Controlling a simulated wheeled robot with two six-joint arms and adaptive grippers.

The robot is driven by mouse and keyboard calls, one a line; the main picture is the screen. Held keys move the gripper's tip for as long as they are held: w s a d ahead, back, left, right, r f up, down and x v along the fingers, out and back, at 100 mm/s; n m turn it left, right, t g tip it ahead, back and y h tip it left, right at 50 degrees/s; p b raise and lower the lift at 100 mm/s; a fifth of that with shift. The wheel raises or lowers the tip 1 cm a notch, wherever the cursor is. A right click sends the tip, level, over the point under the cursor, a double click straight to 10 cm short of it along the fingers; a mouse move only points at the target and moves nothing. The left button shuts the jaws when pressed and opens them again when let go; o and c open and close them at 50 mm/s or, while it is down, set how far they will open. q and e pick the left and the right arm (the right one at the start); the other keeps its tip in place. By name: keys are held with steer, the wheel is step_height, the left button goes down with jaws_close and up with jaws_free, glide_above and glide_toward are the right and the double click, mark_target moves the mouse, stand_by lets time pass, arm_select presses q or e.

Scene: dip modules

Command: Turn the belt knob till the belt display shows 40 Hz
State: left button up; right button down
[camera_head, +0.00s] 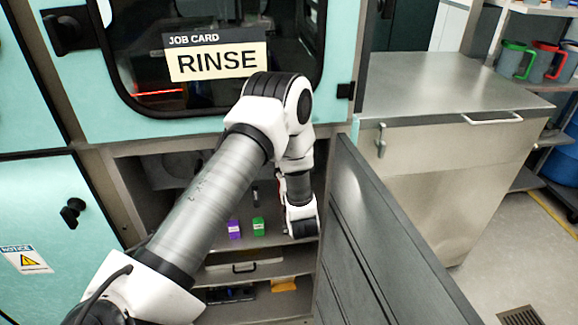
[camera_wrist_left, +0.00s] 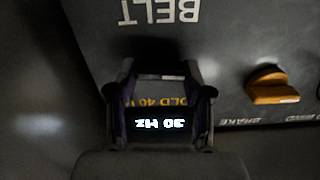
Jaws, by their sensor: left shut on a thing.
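The left wrist view shows a dark control panel (camera_wrist_left: 220,35) upside down, with a white BELT label (camera_wrist_left: 160,11). My left gripper (camera_wrist_left: 160,82) is shut on the belt knob just below that label in the picture. The knob is mostly hidden between the dark fingers. The lit belt display (camera_wrist_left: 160,123) shows between the fingers and appears to read 30 Hz. Yellow lettering (camera_wrist_left: 158,103) beside it reads partly as "OLD 40". My right gripper is not in view.
An orange knob (camera_wrist_left: 272,86) by a BRAKE label sits beside my gripper. An open grey door (camera_head: 375,250) stands right of the bay. A purple box (camera_head: 234,229) and a green box (camera_head: 258,226) stand on the shelf. A RINSE job card (camera_head: 216,60) hangs above.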

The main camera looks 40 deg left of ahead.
arm_select(q)
steer(key=m+p, duration=0.5)
steer(key=m, duration=0.5)
steer(key=shift+w+m, duration=0.15)
steer(key=shift+m, duration=0.25)
stand_by(0.4)
steer(key=o, duration=1.2)
steer(key=shift+c, duration=0.2)
steer(key=v, duration=1.2)
